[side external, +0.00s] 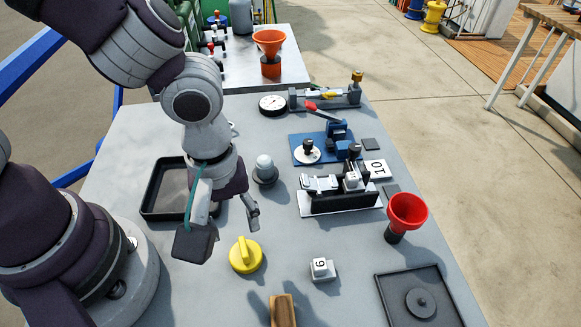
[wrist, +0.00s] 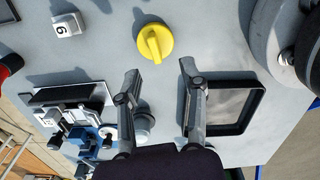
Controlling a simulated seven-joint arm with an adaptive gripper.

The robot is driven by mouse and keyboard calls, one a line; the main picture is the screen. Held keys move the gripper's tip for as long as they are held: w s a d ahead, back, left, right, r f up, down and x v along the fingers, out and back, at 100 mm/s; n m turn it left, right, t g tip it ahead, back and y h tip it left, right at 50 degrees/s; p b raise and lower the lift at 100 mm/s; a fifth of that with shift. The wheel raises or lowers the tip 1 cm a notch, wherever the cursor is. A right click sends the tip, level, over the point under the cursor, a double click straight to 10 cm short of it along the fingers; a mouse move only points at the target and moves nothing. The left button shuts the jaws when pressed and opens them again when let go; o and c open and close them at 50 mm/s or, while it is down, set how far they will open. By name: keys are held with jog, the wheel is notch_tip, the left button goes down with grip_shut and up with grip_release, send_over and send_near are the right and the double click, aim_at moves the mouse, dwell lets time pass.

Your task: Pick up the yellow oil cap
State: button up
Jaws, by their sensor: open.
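The yellow oil cap (side external: 245,255) is a round disc with a raised bar grip across its top. It lies flat on the grey table (side external: 320,240). In the wrist view the yellow oil cap (wrist: 155,42) is at the top centre, beyond the fingertips. My gripper (side external: 222,228) is open and empty above the table, close to the cap on its far side in the side view. In the wrist view my gripper (wrist: 158,82) has its two fingers spread wide, with the cap ahead of the gap and not between them.
A white block marked 6 (side external: 322,270) and a wooden block (side external: 283,310) lie near the cap. A black tray (side external: 150,212) sits to the left. A grey-white knob (side external: 265,170) stands behind my gripper. A red funnel (side external: 407,212) and a dark tray (side external: 455,290) are at the right.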

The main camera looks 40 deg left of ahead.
aim_at(243, 246)
jog(key=f, duration=0.6)
jog(key=shift+w+d, duration=0.1)
jog(key=shift+d, duration=0.2)
jog(key=shift+c, duration=0.2)
grip_shut()
